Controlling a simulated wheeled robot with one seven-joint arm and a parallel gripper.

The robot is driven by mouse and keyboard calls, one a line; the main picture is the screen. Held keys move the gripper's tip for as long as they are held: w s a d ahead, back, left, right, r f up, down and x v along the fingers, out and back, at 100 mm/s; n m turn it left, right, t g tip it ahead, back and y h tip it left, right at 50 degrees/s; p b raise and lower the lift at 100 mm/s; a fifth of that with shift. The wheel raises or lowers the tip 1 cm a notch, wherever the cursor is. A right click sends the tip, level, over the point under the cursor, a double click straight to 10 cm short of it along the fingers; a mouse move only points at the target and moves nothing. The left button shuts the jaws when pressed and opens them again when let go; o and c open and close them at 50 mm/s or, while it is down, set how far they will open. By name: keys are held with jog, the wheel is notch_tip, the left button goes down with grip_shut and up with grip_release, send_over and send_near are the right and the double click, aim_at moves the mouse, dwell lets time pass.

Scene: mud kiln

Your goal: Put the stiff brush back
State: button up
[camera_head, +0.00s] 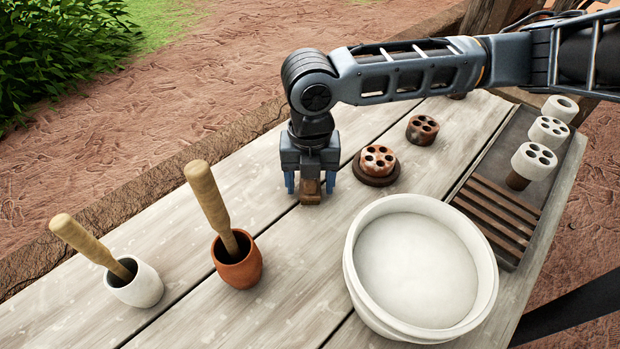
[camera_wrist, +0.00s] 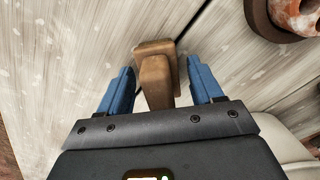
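My gripper (camera_head: 310,188) points down at the plank table, its blue fingers apart. A small brown wooden piece (camera_head: 310,193) lies between the fingers. In the wrist view the brown piece (camera_wrist: 155,80) has a wider block at its far end, with gaps to both fingers. I cannot tell whether it is the stiff brush; no bristles show. A wooden-handled tool (camera_head: 208,195) leans in a terracotta cup (camera_head: 238,268), and another (camera_head: 85,240) leans in a white cup (camera_head: 140,288). The heads of both tools are hidden inside the cups.
A large white bowl (camera_head: 354,275) stands right of my gripper. A reddish holed piece (camera_head: 378,158) sits on a dark disc (camera_head: 376,177), with another holed piece (camera_head: 422,130) behind. A dark slatted tray (camera_head: 497,218) with pale holed pieces (camera_head: 534,160) lies at right.

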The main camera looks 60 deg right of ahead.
notch_tip(320, 180, up, 12)
jog(key=shift+r, duration=0.2)
dwell(0.5)
